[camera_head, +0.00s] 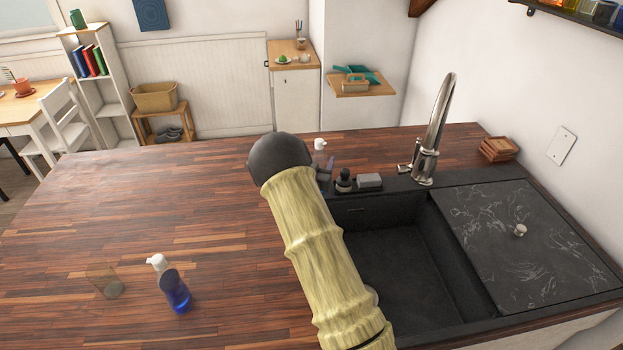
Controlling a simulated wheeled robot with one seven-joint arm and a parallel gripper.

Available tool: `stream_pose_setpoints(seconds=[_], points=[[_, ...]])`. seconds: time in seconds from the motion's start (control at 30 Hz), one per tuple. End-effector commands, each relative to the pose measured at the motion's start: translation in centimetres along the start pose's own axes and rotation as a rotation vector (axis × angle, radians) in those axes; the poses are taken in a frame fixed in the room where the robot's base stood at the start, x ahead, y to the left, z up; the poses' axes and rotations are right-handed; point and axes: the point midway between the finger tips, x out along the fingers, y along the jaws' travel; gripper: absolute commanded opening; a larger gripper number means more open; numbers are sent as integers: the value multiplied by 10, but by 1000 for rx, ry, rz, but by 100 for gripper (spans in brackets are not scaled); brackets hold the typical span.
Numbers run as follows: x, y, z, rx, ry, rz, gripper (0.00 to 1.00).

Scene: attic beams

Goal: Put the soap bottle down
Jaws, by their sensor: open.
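The soap bottle (174,289) has a white pump top and blue liquid in its lower part. It stands on the wooden countertop (150,210) at the lower left, with nothing touching it that I can see. My arm, in a pale yellow ribbed sleeve with a dark rounded end, rises through the middle of the view, well to the right of the bottle. My gripper cannot be made out; the arm may hide it.
A clear glass (106,281) stands just left of the bottle. A black sink (395,265) lies right of my arm, with a faucet (432,135), small dark bottle (344,181), grey sponge (369,181) and marbled cover (530,255). The left countertop is mostly clear.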

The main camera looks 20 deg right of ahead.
Motion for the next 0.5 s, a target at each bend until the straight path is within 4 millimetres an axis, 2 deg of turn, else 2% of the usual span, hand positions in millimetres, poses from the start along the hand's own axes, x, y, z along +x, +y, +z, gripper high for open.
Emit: stream_pose_setpoints(seconds=[0.3, 0.5], points=[[-59, -1, 2, 0, -1, -3, 59], [-91, -1, 2, 0, -1, -1, 59]])
